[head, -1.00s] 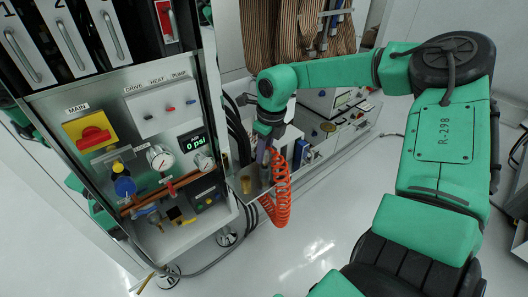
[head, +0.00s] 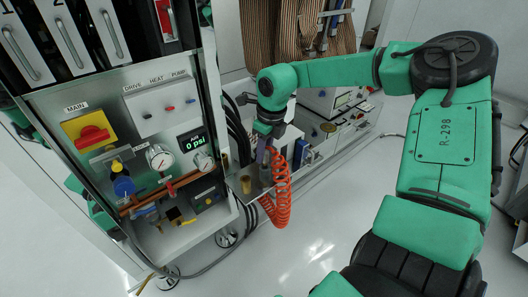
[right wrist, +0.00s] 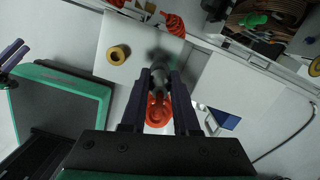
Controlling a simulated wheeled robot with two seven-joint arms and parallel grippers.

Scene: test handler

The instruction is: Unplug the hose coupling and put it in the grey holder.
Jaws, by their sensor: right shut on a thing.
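My right gripper (head: 265,151) is shut on the hose coupling (right wrist: 160,76), above the small shelf at the side of the machine. The orange coiled hose (head: 283,190) hangs beside the gripper; it also shows below the coupling in the right wrist view (right wrist: 158,113). A grey cylindrical piece (head: 266,174), perhaps the grey holder, shows just under the fingers. I cannot tell whether the coupling touches it or is inside it. A brass ring-shaped socket (right wrist: 118,54) stands on the shelf, apart from the gripper, with an open top. Two dark prongs at the left edge of the right wrist view may be my left gripper.
The machine's front panel (head: 150,110) has a red knob on yellow, gauges and a "0 psi" display (head: 192,142). Black cables run behind the shelf. A bench with instruments (head: 335,105) stands behind my right arm. The floor to the right of the hose is clear.

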